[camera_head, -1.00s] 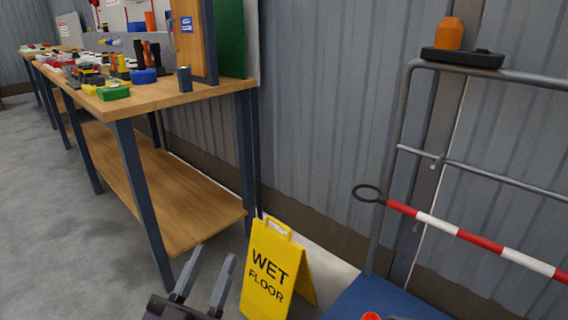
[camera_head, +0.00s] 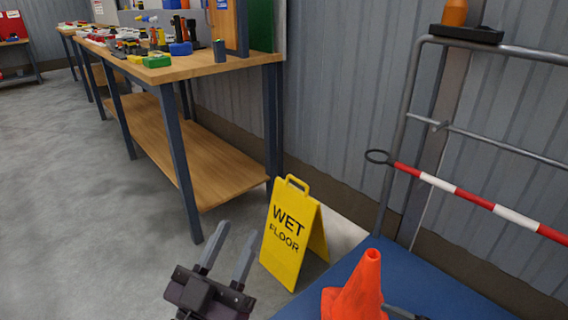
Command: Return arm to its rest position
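My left gripper (camera_head: 232,250) shows at the bottom centre of the head view. Its two grey fingers point up and stand apart, with nothing between them. It is in front of and to the left of the yellow wet floor sign (camera_head: 288,236), and I see a gap between them in the picture. The sign stands upright on the floor.
A blue platform (camera_head: 345,268) with a metal rail (camera_head: 400,130) bears an orange cone (camera_head: 358,290). A red and white bar (camera_head: 478,200) crosses the rail. A wooden workbench (camera_head: 190,68) with several items stands at the left. The grey floor (camera_head: 80,220) at left is clear.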

